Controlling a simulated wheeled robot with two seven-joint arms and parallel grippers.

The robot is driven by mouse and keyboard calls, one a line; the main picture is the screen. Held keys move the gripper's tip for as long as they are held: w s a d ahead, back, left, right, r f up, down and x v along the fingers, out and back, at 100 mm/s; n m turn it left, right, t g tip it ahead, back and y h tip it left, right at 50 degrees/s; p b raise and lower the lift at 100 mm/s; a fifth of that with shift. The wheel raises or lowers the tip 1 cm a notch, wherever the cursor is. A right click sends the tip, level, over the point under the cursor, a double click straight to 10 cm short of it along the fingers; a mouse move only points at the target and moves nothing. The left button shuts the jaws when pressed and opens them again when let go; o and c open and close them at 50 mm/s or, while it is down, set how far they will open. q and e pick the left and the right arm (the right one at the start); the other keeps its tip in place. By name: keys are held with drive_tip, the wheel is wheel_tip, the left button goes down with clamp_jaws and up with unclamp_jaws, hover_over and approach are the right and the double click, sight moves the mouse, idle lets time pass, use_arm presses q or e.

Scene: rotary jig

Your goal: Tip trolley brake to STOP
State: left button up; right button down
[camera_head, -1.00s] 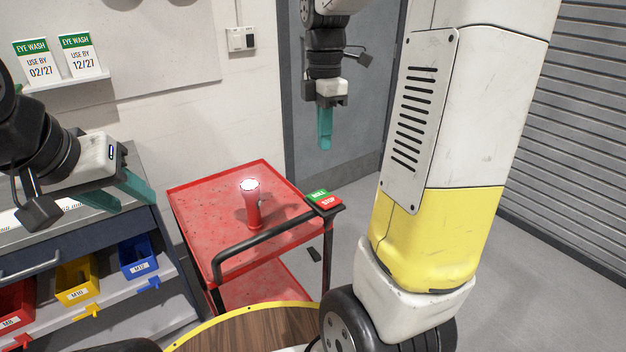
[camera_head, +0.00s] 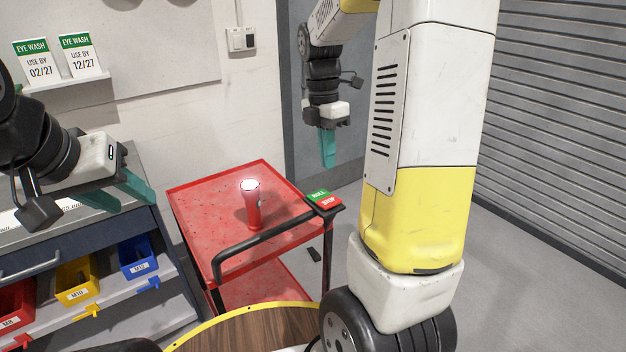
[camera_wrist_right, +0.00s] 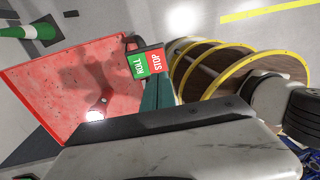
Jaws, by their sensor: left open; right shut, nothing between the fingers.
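The trolley brake (camera_head: 323,200) is a small rocker with a green ROLL half and a red STOP half, on the near right corner of the red trolley (camera_head: 190,205). I cannot tell which half is lower. In the right wrist view the brake (camera_wrist_right: 146,64) shows just beyond my fingertips. My right gripper (camera_head: 328,165) is shut and empty, pointing down, above the brake in the head view. Its teal fingers (camera_wrist_right: 157,92) also show in the wrist view, apparently apart from the brake. My left gripper (camera_head: 137,190) is open and empty over the grey bench at the left.
A red flashlight (camera_head: 252,205) stands upright on the trolley top. The trolley's black handle (camera_head: 260,240) runs along its near side. A bench with coloured bins (camera_head: 78,280) stands at left.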

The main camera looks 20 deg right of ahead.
sight(330, 202)
drive_tip(key=f, duration=0.6)
drive_tip(key=s+f, duration=0.1)
drive_tip(key=f, duration=0.2)
drive_tip(key=shift+s+d+f, duration=0.1)
drive_tip(key=shift+d+f, duration=0.05)
drive_tip(key=shift+d, duration=0.05)
drive_tip(key=shift+s+f+t, duration=0.1)
drive_tip(key=shift+f+t, duration=0.2)
drive_tip(key=shift+w+a+r, duration=0.2)
drive_tip(key=shift+w+r, duration=0.2)
drive_tip(key=shift+w, duration=0.25)
